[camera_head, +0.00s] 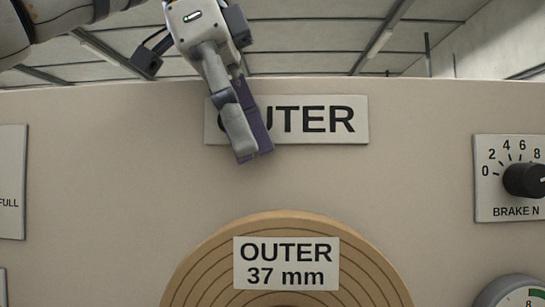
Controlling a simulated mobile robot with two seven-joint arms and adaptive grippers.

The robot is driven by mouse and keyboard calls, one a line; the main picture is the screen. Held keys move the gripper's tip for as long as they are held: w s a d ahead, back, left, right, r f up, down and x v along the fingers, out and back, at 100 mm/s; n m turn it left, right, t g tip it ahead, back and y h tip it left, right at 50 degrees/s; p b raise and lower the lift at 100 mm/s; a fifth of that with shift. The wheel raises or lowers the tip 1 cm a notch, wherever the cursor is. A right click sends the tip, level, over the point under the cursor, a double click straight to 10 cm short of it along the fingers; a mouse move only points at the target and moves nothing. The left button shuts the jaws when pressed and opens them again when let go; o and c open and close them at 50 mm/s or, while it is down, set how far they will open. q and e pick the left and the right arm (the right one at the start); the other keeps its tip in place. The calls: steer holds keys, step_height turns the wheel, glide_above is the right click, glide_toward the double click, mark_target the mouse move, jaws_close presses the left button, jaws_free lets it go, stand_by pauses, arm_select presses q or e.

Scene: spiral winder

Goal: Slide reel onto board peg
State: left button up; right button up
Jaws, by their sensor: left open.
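A tan, ringed reel (205,265) with a white label reading "OUTER 37 mm" (286,263) shows at the bottom middle. Its lower part is cut off by the frame edge. It stands in front of the beige board (420,180). My left gripper (247,158) hangs down from the top, above the reel and apart from it in the picture. Its jaws are open with nothing seen between them, one grey finger and one purple finger overlapping in view. It covers part of the "OUTER" sign (320,120). No peg is visible. My right gripper is out of view.
A brake dial panel (509,204) with a black knob (524,180) is on the right of the board. A round gauge (515,292) is partly visible below it. A plate reading "FULL" (10,180) is at the left edge.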

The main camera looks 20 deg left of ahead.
mark_target(274, 214)
arm_select(q)
steer(key=shift+s+d+f, duration=0.2)
steer(key=shift+s+f, duration=0.1)
steer(key=shift+f, duration=0.2)
steer(key=shift+s+d+f, duration=0.15)
steer(key=shift+s+f, duration=0.15)
steer(key=shift+f, duration=0.15)
steer(key=b+x, duration=0.1)
steer(key=x, duration=0.8)
steer(key=shift+w, duration=0.15)
steer(key=shift+d+f, duration=0.15)
steer(key=shift+f, duration=0.25)
jaws_close()
steer(key=shift+r, duration=0.1)
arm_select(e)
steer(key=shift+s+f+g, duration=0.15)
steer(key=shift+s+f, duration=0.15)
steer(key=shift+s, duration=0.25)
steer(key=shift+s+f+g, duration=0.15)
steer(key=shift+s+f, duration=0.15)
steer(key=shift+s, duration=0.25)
